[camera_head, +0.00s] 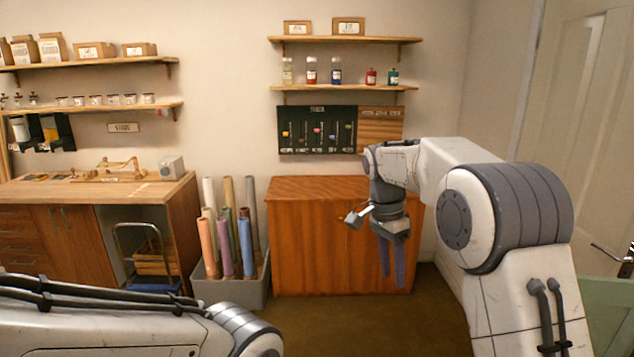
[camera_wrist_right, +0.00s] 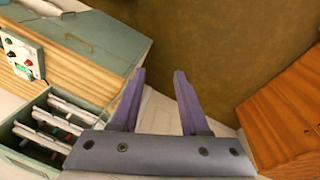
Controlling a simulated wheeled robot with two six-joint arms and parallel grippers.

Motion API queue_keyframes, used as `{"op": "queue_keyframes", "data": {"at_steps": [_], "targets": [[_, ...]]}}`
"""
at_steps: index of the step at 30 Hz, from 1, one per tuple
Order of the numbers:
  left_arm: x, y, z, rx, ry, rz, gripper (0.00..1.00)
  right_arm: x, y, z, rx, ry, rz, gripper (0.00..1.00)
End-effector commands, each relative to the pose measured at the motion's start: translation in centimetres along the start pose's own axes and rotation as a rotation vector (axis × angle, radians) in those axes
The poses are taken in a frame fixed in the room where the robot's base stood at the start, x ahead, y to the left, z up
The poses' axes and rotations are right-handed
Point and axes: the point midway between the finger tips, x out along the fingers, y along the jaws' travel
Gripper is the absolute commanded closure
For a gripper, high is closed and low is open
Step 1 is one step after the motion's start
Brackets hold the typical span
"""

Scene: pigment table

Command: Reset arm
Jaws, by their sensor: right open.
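My right gripper (camera_head: 392,268) hangs fingers down in front of the wooden cabinet (camera_head: 310,235) in the head view. Its two fingers also show in the right wrist view (camera_wrist_right: 158,95); they are apart with nothing between them. My right arm comes in from the lower right and is raised, with the forearm reaching left. My left arm lies low across the bottom left of the head view; its gripper is out of the frame.
A grey bin (camera_head: 232,291) of coloured rolls stands left of the cabinet. A workbench (camera_head: 80,190) is at the left, with shelves above. A door (camera_head: 575,130) is at the right. In the right wrist view, a green unit with an open slotted drawer (camera_wrist_right: 45,130) is at the left; brown floor (camera_wrist_right: 215,45) is clear.

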Motion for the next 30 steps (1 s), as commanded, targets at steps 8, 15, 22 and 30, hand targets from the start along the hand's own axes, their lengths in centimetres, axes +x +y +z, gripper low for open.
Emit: {"op": "queue_keyframes", "data": {"at_steps": [8, 15, 22, 30], "targets": [[0.8, -0.1, 0.0, 0.001, 0.000, 0.000, 0.50, 1.1, 7.9, 14.6, -0.824, -0.011, -0.131, 0.55], [1.3, -0.1, 0.1, 0.001, 0.000, 0.000, 0.50, 5.6, 17.6, 21.9, -1.445, 0.016, -0.235, 0.55], [1.5, -0.1, 0.1, 0.001, 0.000, 0.000, 0.50, 9.0, 22.8, 23.6, -1.748, 0.045, -0.285, 0.55], [1.5, -0.1, 0.1, 0.001, 0.000, 0.000, 0.50, 9.4, 23.4, 23.6, -1.786, 0.048, -0.289, 0.55]]}}
